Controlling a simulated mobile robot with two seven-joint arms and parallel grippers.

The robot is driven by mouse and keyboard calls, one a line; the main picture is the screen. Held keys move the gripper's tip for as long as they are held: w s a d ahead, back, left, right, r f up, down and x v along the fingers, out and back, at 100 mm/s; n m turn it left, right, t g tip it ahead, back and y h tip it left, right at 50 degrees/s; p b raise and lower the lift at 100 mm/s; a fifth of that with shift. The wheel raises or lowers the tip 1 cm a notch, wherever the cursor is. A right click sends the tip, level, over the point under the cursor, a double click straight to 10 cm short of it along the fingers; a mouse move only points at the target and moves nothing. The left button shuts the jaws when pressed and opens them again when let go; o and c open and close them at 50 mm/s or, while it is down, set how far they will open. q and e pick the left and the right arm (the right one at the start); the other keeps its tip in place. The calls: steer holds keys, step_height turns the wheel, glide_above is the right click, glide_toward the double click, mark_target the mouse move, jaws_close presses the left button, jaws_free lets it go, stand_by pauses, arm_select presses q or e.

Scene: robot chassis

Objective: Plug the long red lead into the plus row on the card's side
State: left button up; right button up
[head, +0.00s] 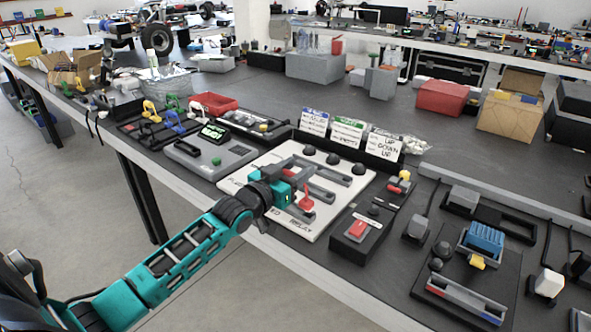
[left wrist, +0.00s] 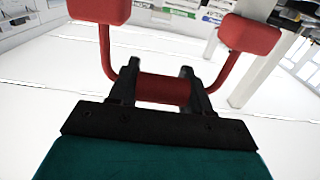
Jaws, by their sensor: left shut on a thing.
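My left gripper (head: 296,193) is over the white board with RELAY lettering (head: 255,208). In the left wrist view its two black fingers (left wrist: 160,88) are shut on the middle bar of the red lead (left wrist: 162,90). This lead is a U-shaped red piece with a block at each end. A long strip with a red and a blue stripe (head: 465,300) lies at the front right, beside a blue module (head: 485,238). My right gripper is not in view.
Yellow, green and blue leads (head: 172,124) stand in a dark tray at the left. Upright label cards (head: 347,133) and black knobs line the board's back. A red-button box (head: 357,229) and a small grey box (head: 416,228) stand between board and striped strip.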

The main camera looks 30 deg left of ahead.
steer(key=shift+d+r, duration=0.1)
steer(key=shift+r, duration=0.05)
arm_select(q)
steer(key=shift+f+b, duration=0.65)
steer(key=shift+f, duration=0.4)
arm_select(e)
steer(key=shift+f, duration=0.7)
arm_select(q)
steer(key=shift+f, duration=0.45)
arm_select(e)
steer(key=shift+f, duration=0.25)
arm_select(q)
steer(key=o, duration=1.1)
steer(key=shift+r, duration=0.1)
steer(key=shift+s, duration=0.15)
steer(key=s, duration=0.8)
steer(key=s+a+p, duration=0.1)
steer(key=s, duration=0.3)
steer(key=shift+s, duration=0.3)
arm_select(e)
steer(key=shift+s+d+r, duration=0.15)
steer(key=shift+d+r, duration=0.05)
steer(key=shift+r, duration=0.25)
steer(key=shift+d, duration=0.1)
